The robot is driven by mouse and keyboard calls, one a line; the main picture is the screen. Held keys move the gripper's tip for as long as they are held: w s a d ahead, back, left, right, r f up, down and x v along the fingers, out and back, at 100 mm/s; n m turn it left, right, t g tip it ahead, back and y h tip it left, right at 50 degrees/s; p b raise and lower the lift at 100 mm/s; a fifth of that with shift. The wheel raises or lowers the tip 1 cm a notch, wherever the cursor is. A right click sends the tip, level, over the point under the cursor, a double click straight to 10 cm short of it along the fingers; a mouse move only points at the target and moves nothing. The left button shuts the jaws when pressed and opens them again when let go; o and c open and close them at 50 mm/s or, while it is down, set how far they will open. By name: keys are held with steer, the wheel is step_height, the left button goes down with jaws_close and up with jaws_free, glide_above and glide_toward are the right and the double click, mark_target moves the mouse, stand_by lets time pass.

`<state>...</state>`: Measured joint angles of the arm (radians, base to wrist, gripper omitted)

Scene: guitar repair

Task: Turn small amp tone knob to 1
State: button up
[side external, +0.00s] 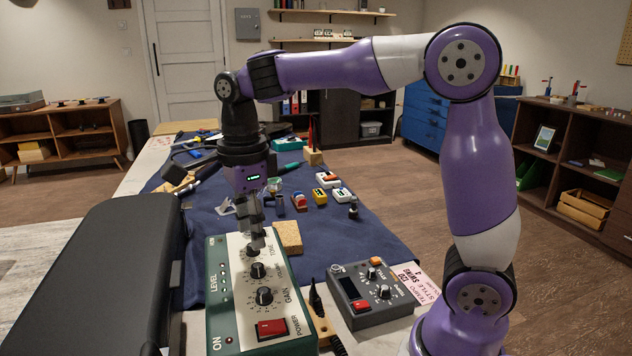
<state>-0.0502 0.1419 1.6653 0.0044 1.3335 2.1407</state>
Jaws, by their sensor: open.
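The small amp (221,324) is a green box with a cream panel on the near end of the bench. Its panel carries black knobs in a row, a red power switch (271,328) and a column of level lights. The tone knob (251,251) is the farthest of the row, beside the TONE label. My gripper (256,240) points down over the far end of the panel, right at the tone knob and partly covering it. The jaws are open. I cannot tell whether the fingertips touch the knob, and its pointer is not readable.
A dark grey pedal box (357,312) with small knobs stands right of the amp. A black case (110,270) lies at the left. A cork block (287,237) and several small coloured items lie behind on the blue cloth (345,235).

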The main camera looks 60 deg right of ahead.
steer(key=shift+f, duration=1.1)
jaws_close()
steer(key=shift+n, duration=0.3)
steer(key=n, duration=1.1)
steer(key=shift+n, duration=0.3)
steer(key=n, duration=0.5)
steer(key=shift+n, duration=0.3)
steer(key=n, duration=0.5)
steer(key=shift+d+n, duration=0.1)
steer(key=shift+n, duration=0.3)
